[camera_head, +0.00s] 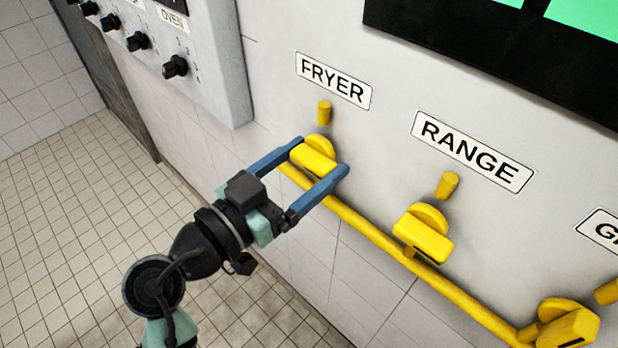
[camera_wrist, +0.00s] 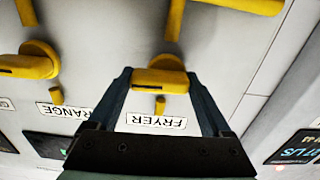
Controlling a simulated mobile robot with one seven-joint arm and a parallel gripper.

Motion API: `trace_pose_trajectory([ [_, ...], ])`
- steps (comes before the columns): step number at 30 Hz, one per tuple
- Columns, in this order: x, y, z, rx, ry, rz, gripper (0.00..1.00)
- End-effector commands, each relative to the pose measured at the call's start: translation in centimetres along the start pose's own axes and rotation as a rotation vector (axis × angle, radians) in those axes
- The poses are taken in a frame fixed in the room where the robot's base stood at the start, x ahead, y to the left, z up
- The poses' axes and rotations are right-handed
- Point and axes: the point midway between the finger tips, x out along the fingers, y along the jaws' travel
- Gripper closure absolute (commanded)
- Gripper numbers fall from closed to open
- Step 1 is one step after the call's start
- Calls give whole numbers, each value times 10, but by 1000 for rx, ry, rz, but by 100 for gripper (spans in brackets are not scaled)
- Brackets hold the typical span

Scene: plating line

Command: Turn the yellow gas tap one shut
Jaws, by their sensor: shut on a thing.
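The yellow gas tap under the FRYER label (camera_head: 333,80) has a yellow lever (camera_head: 314,158) on a round yellow hub. My gripper (camera_head: 318,162) has its two blue fingers on either side of this lever and is shut on it. The wrist view also shows the lever (camera_wrist: 160,81) between the fingertips, with the label reading upside down. The lever lies across the pipe line in the head view. A short yellow stub (camera_head: 324,112) sticks out of the wall above the hub.
A second yellow tap (camera_head: 424,235) sits to the right under the RANGE label (camera_head: 471,151), and a third (camera_head: 566,324) is at lower right. A yellow pipe (camera_head: 365,228) runs below the taps. A grey control box (camera_head: 205,50) with black knobs projects at upper left.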

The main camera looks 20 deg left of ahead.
Motion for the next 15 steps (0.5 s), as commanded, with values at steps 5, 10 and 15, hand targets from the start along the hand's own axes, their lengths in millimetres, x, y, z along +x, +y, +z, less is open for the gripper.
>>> trace_pose_trajectory([
  [5, 0, 1, 2, 46, 0, 3, 73],
  [10, 0, 1, 0, 53, -1, 3, 73],
  [15, 0, 1, 0, 53, -1, 3, 73],
])
